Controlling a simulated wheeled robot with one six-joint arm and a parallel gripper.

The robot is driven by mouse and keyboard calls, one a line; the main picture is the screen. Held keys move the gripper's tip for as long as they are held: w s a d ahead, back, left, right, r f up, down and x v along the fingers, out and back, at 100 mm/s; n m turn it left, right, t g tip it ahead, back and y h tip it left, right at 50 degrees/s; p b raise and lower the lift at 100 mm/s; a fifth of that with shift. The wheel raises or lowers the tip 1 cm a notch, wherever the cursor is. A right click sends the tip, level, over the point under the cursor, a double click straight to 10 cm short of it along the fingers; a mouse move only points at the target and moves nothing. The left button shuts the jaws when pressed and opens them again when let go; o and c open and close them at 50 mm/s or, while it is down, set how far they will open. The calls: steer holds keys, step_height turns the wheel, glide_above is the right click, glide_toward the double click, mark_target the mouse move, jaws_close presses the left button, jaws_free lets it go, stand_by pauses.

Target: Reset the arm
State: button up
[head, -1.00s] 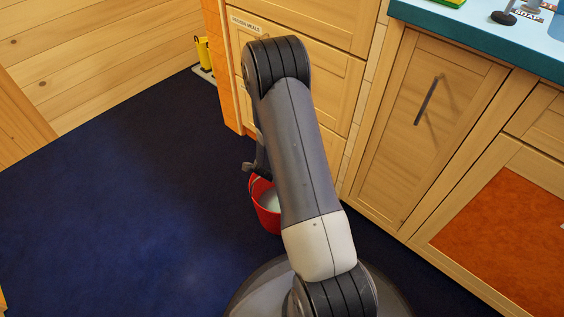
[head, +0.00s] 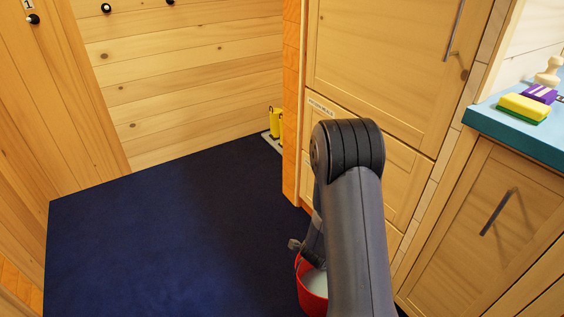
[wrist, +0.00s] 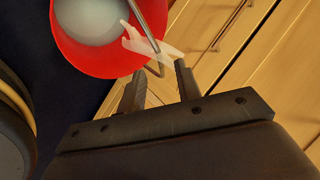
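My arm reaches forward and bends down in the head view, hiding part of what lies beneath. My gripper (head: 297,245) is partly hidden behind the arm. The wrist view shows its two fingers (wrist: 159,70) apart with a gap between them, so it is open. Just past the fingertips is a red bucket (head: 303,292) with a pale inside. The bucket also shows at the top of the wrist view (wrist: 70,55), with a thin grey handle (wrist: 148,28) and a whitish shape by its rim. I cannot tell whether the fingers touch the handle.
Wooden cabinets (head: 390,60) stand close on the right, under a teal counter (head: 520,125) with a yellow-green sponge (head: 524,107). Yellow objects (head: 275,122) stand by the far wall. The dark blue floor (head: 150,240) at left is clear.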

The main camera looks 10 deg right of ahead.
steer(key=b+x, duration=0.2)
steer(key=x, duration=0.7)
steer(key=shift+w+d, duration=0.4)
steer(key=shift+w, duration=0.05)
